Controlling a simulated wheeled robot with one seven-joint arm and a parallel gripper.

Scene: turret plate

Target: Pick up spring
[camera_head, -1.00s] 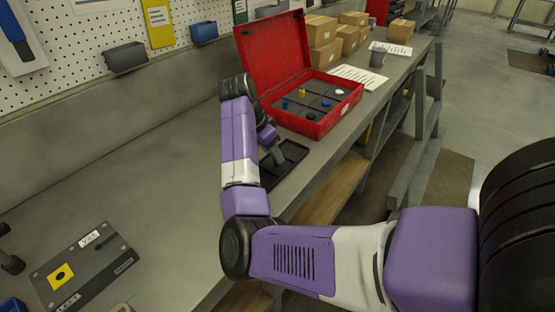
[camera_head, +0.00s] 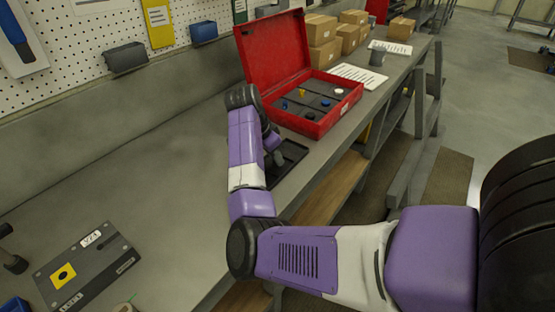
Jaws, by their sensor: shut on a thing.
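My gripper (camera_head: 278,158) is small in the view, mostly behind my purple and white forearm. It is low over the black tray (camera_head: 296,150) on the bench, in front of the red case. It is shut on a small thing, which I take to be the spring. The spring itself cannot be made out, as the fingertips are too small and partly covered. I cannot tell whether it touches the tray.
An open red case (camera_head: 318,128) with small parts in its compartments stands just beyond the tray. A dark plate (camera_head: 88,265) with a yellow square lies at the lower left. Cardboard boxes (camera_head: 322,48) stand farther back. The bench (camera_head: 150,180) between is clear.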

